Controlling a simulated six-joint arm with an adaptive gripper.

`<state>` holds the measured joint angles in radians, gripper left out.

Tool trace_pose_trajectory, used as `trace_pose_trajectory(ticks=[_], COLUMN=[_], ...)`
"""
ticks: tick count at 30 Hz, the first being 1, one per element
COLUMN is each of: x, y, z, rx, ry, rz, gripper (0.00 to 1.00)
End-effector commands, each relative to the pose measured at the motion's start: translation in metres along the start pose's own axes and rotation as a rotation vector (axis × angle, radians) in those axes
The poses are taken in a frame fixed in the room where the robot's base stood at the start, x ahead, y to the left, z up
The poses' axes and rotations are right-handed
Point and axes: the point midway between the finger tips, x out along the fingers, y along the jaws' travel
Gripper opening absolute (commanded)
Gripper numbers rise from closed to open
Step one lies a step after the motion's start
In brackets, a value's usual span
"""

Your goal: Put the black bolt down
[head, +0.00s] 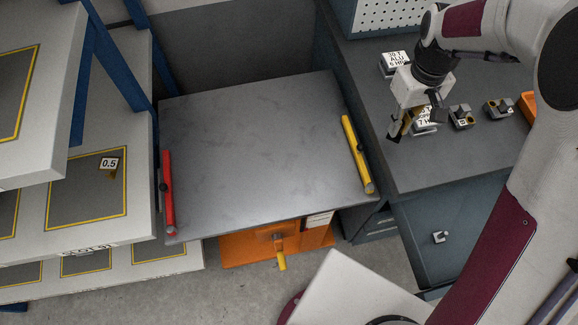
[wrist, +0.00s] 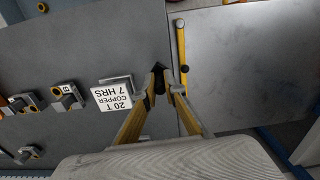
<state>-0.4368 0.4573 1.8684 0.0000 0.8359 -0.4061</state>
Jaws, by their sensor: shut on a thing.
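My gripper (head: 398,130) is over the near left part of the dark bench (head: 440,168), beside the metal table (head: 260,150). In the wrist view its yellow fingers (wrist: 160,90) are closed around the small black bolt (wrist: 159,78), which sits between the tips. The fingers hide part of the bolt. In the head view the bolt is too small to tell from the fingertips. Whether it touches the bench cannot be told.
A card reading 20 T COPPER 7 HRS (wrist: 113,95) stands close beside my fingers. Several small metal blocks (head: 461,117) sit further right on the bench. A yellow bar (head: 356,152) and a red bar (head: 168,192) edge the metal table, whose top is bare.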

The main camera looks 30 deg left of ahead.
Motion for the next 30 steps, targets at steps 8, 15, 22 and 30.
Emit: trace_pose_trajectory(ticks=[8,15,22,30], x=[0.004,0.008,0.012,0.016], y=[-0.033,-0.063,-0.093,-0.128], z=[-0.017,-0.029,-0.039,-0.048], rx=[-0.305,-0.576,-0.836,-1.14], ry=[0.001,0.003,0.004,0.003], rz=[0.002,0.005,0.008,0.01], gripper=[0.0,0.0,0.0,0.0])
